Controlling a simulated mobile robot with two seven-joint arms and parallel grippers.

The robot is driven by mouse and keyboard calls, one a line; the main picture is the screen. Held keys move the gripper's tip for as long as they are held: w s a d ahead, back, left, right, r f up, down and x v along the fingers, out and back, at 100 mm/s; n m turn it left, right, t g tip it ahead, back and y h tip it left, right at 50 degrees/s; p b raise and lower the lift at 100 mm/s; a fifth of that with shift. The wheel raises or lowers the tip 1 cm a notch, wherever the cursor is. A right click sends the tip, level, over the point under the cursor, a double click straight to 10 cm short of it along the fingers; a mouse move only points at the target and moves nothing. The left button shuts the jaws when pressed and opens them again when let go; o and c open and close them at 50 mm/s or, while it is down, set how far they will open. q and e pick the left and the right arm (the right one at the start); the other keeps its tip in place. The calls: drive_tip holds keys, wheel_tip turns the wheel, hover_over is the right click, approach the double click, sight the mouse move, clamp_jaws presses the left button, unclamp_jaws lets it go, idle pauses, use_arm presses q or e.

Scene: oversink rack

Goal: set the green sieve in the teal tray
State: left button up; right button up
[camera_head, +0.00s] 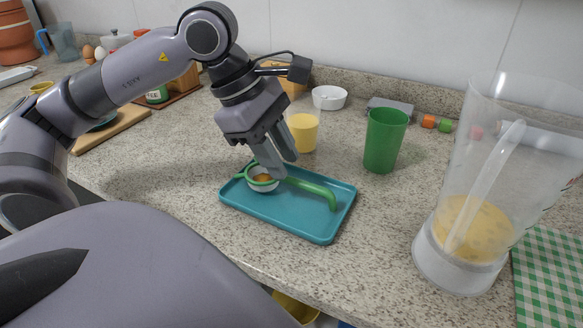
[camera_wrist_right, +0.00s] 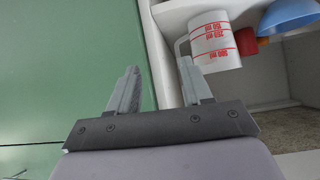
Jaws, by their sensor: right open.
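The green sieve (camera_head: 318,190) is over the left part of the teal tray (camera_head: 300,222), with its handle reaching right across the tray. A small white bowl (camera_head: 262,186) shows under the sieve's ring, with something orange inside. My left gripper (camera_head: 272,172) points down at the sieve beside its ring. Its fingers hide the place where they meet the sieve, so I cannot tell whether they grip it. My right gripper (camera_wrist_right: 160,92) is open and empty in the right wrist view, away from the tray.
A glass of yellow liquid (camera_head: 302,130) and a green cup (camera_head: 385,140) stand behind the tray. A blender jug (camera_head: 470,220) stands at the right, beside a green checked cloth (camera_head: 548,275). The right wrist view shows a measuring cup (camera_wrist_right: 212,42) on a shelf.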

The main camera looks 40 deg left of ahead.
sight(263, 188)
use_arm(q)
drive_tip(key=v, duration=0.7)
drive_tip(key=shift+p, duration=0.45)
